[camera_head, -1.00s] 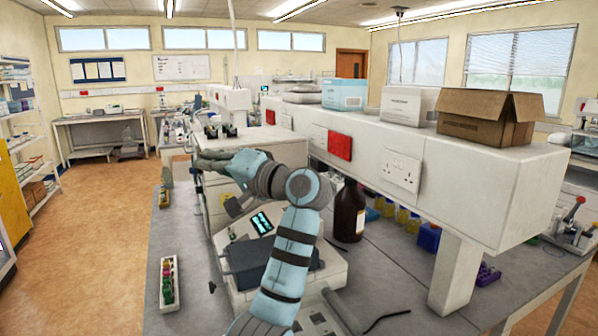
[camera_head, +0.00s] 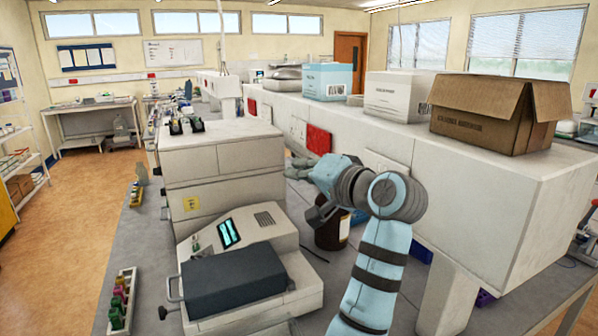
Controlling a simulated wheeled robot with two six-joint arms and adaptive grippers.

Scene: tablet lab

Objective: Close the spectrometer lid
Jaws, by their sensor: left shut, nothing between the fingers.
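The spectrometer (camera_head: 262,226) is a pale bench instrument with a small lit screen, in the lower middle of the head view. Its dark grey lid (camera_head: 232,277) lies low and nearly flat over the front part. I cannot tell whether a small gap is left under it. A thin handle with a dark knob sticks out at its left. My left gripper (camera_head: 292,169) is shut and empty, up and to the right of the spectrometer and apart from the lid. Its arm passes to the right of the instrument. My right gripper is not in view.
A large pale instrument (camera_head: 222,160) stands behind the spectrometer. A brown bottle (camera_head: 331,232) is partly hidden behind my left arm. A rack of coloured vials (camera_head: 121,298) lies at the left bench edge. The raised shelf (camera_head: 500,190) with boxes bounds the right.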

